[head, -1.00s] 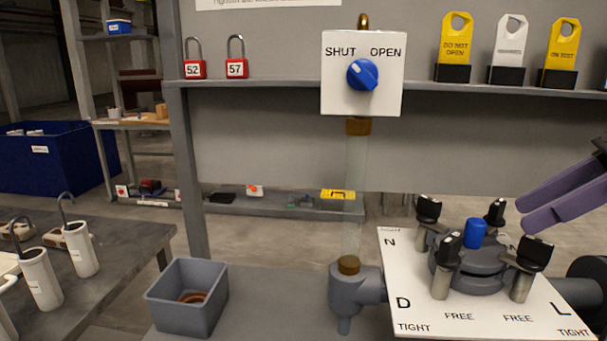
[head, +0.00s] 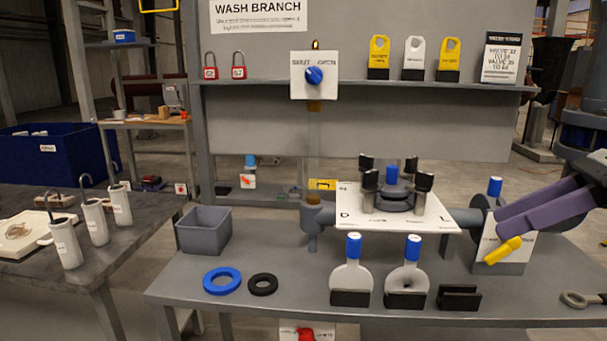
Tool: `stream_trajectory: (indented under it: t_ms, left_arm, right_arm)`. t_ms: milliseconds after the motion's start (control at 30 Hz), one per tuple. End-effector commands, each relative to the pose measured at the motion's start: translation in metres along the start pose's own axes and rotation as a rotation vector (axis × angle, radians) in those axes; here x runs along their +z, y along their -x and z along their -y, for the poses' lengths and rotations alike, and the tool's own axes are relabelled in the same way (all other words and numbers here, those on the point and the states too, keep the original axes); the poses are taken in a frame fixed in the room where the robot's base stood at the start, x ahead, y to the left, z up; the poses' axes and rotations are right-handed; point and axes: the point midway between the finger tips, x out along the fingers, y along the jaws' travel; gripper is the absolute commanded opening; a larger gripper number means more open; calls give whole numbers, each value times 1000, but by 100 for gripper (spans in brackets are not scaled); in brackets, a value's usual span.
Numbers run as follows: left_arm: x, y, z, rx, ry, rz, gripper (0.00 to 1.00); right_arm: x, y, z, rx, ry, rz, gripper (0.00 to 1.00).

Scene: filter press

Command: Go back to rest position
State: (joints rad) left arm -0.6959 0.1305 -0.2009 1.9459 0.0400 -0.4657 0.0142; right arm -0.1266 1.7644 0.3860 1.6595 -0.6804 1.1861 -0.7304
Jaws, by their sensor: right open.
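My right gripper (head: 510,222) comes in from the right edge of the head view, its purple fingers apart and empty. It hangs in front of the white panel (head: 512,250) with a yellow handle (head: 502,250), beside the filter press (head: 393,195) on its white plate marked D and L. I cannot tell whether the fingers touch the handle or only overlap it in the picture. The blue valve knob (head: 314,75) is on its white SHUT/OPEN plate above. My left gripper does not show.
The grey bench (head: 270,310) holds a grey bin (head: 204,230), a blue ring (head: 222,281), a black ring (head: 263,284) and two blue-topped paddles (head: 351,275) in black stands. A side table (head: 120,245) with white canisters (head: 65,243) stands left.

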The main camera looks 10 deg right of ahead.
Motion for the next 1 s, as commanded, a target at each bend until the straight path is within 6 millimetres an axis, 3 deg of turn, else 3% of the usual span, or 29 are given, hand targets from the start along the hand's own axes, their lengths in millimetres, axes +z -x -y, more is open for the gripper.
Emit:
stream_trajectory:
  t_ms: [267,467,633,767,867,1000]
  left_arm:
    - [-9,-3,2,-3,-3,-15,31]
    - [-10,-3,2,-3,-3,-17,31]
    - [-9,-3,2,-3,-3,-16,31]
    - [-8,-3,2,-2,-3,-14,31]
    - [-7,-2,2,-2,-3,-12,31]
    - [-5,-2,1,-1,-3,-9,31]
  right_arm:
    - [-30,-44,18,67,-326,244,41]
    - [-70,-87,36,120,-720,479,41]
    - [-144,-143,50,159,-1290,736,41]
    - [-218,-194,40,160,-1776,893,41]
    - [-276,-236,14,140,-2152,978,41]
    - [-342,-293,-45,89,-2638,1035,41]
